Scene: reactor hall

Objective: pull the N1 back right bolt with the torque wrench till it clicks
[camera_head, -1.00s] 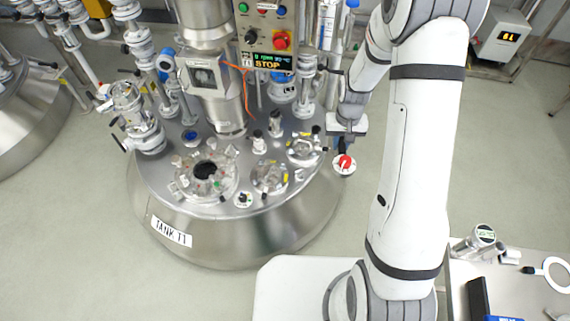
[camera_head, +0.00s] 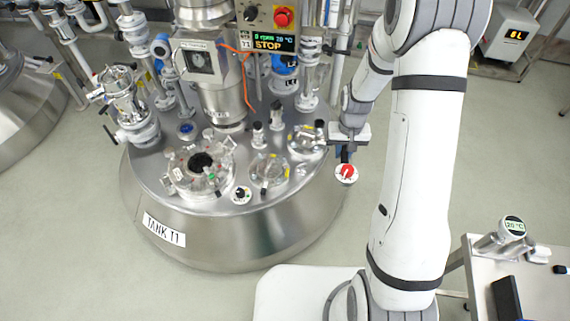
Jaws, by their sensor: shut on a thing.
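My gripper (camera_head: 346,143) is at the right rim of tank T1 (camera_head: 245,228), beside the back right flanged nozzle (camera_head: 305,143). It is shut on a dark, thin tool, seen only in part; I take it for the torque wrench. A white disc with a red top (camera_head: 346,173) shows just below the gripper; whether it belongs to the wrench is unclear. Small bolts and yellow marks ring the nozzle. The nozzle labels are too small to read, so I cannot tell which is N1. Whether the wrench sits on a bolt is also unclear.
A control box (camera_head: 270,28) reading STOP stands above the tank, and pipes and valves rise behind the lid. An open round port (camera_head: 202,165) is at the lid's front. A steel table (camera_head: 555,295) with a gauge (camera_head: 513,227) is at lower right. The floor at left is clear.

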